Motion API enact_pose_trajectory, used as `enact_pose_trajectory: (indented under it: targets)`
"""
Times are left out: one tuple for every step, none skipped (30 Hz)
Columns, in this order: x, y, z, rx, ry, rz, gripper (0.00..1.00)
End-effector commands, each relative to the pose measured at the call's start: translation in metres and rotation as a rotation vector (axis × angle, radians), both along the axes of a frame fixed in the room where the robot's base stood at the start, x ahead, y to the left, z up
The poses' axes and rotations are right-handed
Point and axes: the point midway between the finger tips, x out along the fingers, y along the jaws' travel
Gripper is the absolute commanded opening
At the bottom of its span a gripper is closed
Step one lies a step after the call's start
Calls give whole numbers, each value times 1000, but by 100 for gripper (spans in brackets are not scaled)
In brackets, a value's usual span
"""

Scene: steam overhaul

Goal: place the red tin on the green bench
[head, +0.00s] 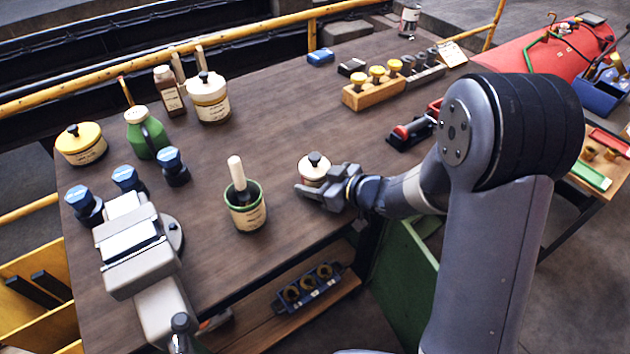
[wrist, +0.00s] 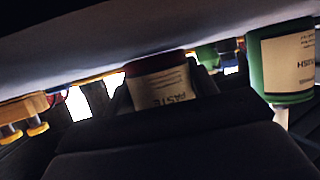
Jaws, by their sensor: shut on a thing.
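My gripper (head: 318,188) is shut on a small cream-labelled tin (head: 313,172) with a pale lid and black knob. In the wrist view, which looks upside down, the held tin (wrist: 160,85) has a dark red band at its base and a label reading "PASTE". It is roughly upright, at or just above the dark brown bench top (head: 270,120) near its front edge; I cannot tell whether it touches. Green panels (head: 412,262) show below the bench top on the right. Most of the tin's lower part is hidden by the fingers in the head view.
A green pot (head: 246,214) holding a brush stands left of my gripper. A grey vise (head: 135,250) is at the front left. A red-and-black tool (head: 410,132) and a wooden block with yellow knobs (head: 374,92) lie to the right. The bench middle is clear.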

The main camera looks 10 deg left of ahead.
Motion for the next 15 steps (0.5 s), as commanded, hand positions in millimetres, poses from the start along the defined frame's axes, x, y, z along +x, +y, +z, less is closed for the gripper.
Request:
enact_pose_trajectory:
  targets:
    - [1,0,1,3,-3,0,0]
    - [1,0,1,4,-4,0,0]
    - [1,0,1,4,-4,0,0]
    - [1,0,1,4,-4,0,0]
    - [1,0,1,4,-4,0,0]
    - [1,0,1,3,-4,0,0]
    - [1,0,1,3,-4,0,0]
    - [1,0,1,3,-4,0,0]
    - [1,0,0,3,-3,0,0]
    - [1,0,-2,3,-3,0,0]
    - [1,0,-3,3,-3,0,0]
    - [0,0,-3,1,-1,-1,56]
    - [0,0,-3,1,-1,-1,58]
    - [0,0,-3,1,-1,-1,61]
    - [0,0,-3,1,-1,-1,64]
